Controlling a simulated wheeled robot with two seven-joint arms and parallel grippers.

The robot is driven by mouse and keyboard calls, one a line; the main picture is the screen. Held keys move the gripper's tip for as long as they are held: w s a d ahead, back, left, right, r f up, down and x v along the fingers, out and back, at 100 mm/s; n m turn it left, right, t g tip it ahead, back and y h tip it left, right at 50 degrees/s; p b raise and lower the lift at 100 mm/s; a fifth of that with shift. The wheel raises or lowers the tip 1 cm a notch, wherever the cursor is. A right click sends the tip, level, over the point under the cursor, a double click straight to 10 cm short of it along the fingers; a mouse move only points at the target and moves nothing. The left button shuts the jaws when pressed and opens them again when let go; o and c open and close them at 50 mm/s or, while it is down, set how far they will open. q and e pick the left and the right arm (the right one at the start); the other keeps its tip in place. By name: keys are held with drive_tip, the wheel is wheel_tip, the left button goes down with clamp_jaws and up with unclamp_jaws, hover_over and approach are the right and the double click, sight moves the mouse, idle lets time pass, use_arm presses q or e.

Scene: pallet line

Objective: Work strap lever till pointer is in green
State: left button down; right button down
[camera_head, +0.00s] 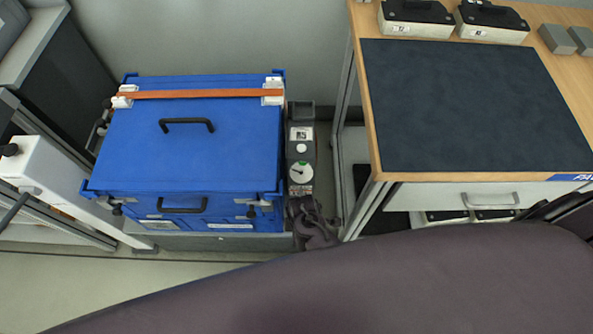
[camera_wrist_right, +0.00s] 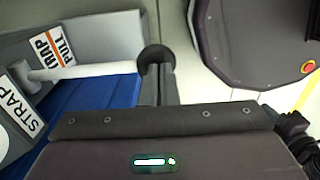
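The strap unit (camera_head: 301,150) is a narrow grey box beside the blue crate. Its round white dial (camera_head: 301,172) has a dark pointer, too small to read against the coloured zones. An orange strap (camera_head: 200,94) lies across the crate's lid. My right gripper (camera_head: 312,222) is low at the front of the unit. In the right wrist view, the strap lever (camera_wrist_right: 90,71) is a white rod ending in a black knob (camera_wrist_right: 153,55). My right gripper's fingers (camera_wrist_right: 162,75) are close together at that knob and appear shut on it. My left gripper is not in view.
The blue crate (camera_head: 190,150) stands left of the unit. A wooden bench (camera_head: 365,60) with a dark mat (camera_head: 465,105) stands close on the right, leaving a narrow gap. A white post with a black-knobbed lever (camera_head: 50,180) is at the far left.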

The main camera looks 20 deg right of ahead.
drive_tip(key=shift+s+f+b, duration=0.15)
drive_tip(key=shift+f+b, duration=0.15)
drive_tip(key=shift+f, duration=0.6)
drive_tip(key=shift+f+b, duration=0.4)
drive_tip(key=shift+f, duration=0.15)
drive_tip(key=r+p, duration=0.6)
drive_tip(key=p, duration=0.1)
drive_tip(key=w+r+p, duration=0.1)
drive_tip(key=r+p, duration=0.2)
drive_tip(key=shift+w+d+r, duration=0.1)
drive_tip(key=shift+d+r, duration=0.1)
drive_tip(key=shift+r, duration=0.05)
drive_tip(key=shift+f, duration=0.15)
drive_tip(key=shift+f+b, duration=0.4)
drive_tip(key=shift+f, duration=0.35)
drive_tip(key=shift+s+a+f+b, duration=0.1)
drive_tip(key=shift+s+f+b, duration=0.15)
drive_tip(key=shift+f, duration=0.55)
